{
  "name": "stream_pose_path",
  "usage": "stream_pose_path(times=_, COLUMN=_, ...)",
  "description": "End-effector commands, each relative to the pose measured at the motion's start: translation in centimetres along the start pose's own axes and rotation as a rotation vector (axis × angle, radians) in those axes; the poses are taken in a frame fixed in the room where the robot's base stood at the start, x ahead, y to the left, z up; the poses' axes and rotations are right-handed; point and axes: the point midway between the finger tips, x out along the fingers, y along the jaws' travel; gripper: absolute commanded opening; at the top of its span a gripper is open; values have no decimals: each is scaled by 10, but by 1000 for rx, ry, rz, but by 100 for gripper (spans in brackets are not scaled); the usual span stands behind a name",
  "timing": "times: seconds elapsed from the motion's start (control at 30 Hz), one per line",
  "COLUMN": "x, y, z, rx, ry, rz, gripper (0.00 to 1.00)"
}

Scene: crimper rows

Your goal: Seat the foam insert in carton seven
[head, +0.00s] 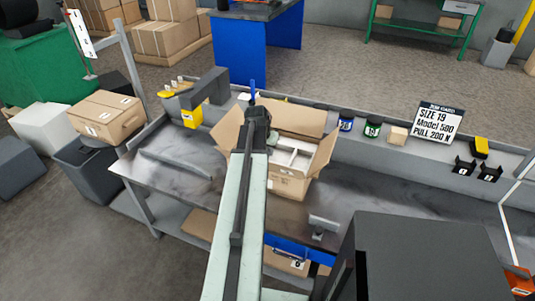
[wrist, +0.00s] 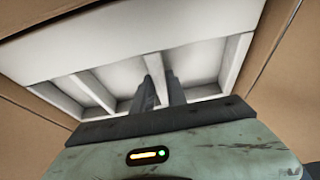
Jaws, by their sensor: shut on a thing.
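The foam insert is white with thin dividers and open compartments; it shows in the head view (head: 287,153) and fills much of the wrist view (wrist: 95,45). It is inside the mouth of an open brown carton (head: 290,187) on the bench, with cardboard walls around it. The label on this carton is too small to read. My gripper (wrist: 162,75) reaches into the carton, its two dark fingers shut on a divider of the insert. In the head view my arm hides the carton's left part and the fingertips. I cannot tell whether the insert touches the carton floor.
The carton's flaps (head: 303,117) stand spread outward. A metal bracket (head: 322,226) lies at the bench front. A dark box-shaped machine (head: 420,255) stands front right. Jars (head: 372,127) and a job card (head: 438,124) line the back ledge. The bench right of the carton (head: 380,185) is clear.

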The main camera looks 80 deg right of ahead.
Motion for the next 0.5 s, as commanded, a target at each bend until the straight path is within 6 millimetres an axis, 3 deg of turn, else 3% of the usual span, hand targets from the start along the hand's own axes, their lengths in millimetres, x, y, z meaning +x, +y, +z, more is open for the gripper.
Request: stream_pose_path(times=0.5, x=9, y=-1, z=4, rx=-1, ry=0, rz=0, gripper=0)
